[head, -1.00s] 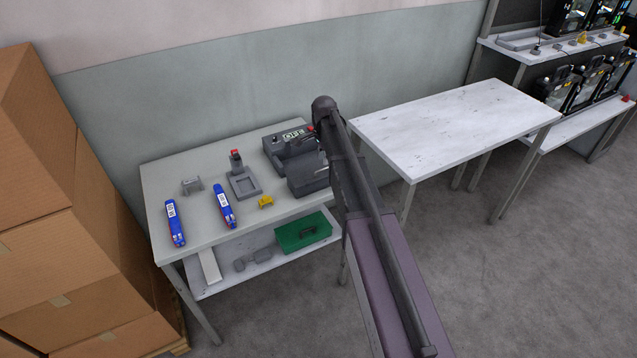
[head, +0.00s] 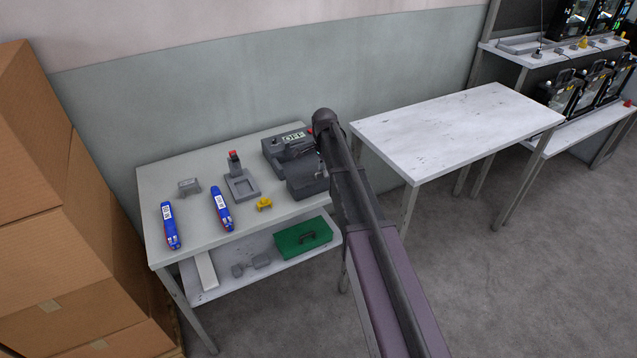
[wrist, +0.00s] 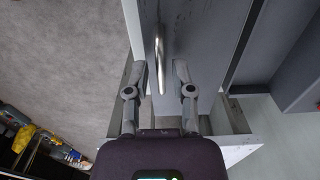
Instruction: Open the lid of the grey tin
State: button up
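No thing in view is clearly marked as the grey tin. A dark grey box (head: 307,182) sits at the right end of the left table, partly hidden by my arm. Small grey pieces (head: 261,262) lie on the lower shelf, too small to make out. In the wrist view my gripper (wrist: 160,68) is open, its two fingers apart. A shiny curved metal bar (wrist: 160,55) shows between and beyond the fingers, in front of a grey panel; I cannot tell whether they touch. My gripper cannot be made out in the head view.
The left table (head: 160,240) carries two blue packs (head: 170,226), a grey stand with a red top (head: 240,183), a yellow piece (head: 264,204) and a machine with a display (head: 288,145). A green case (head: 303,238) is below. The right table (head: 455,130) is bare. Cartons (head: 45,250) stand left.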

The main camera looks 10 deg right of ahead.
grip_shut()
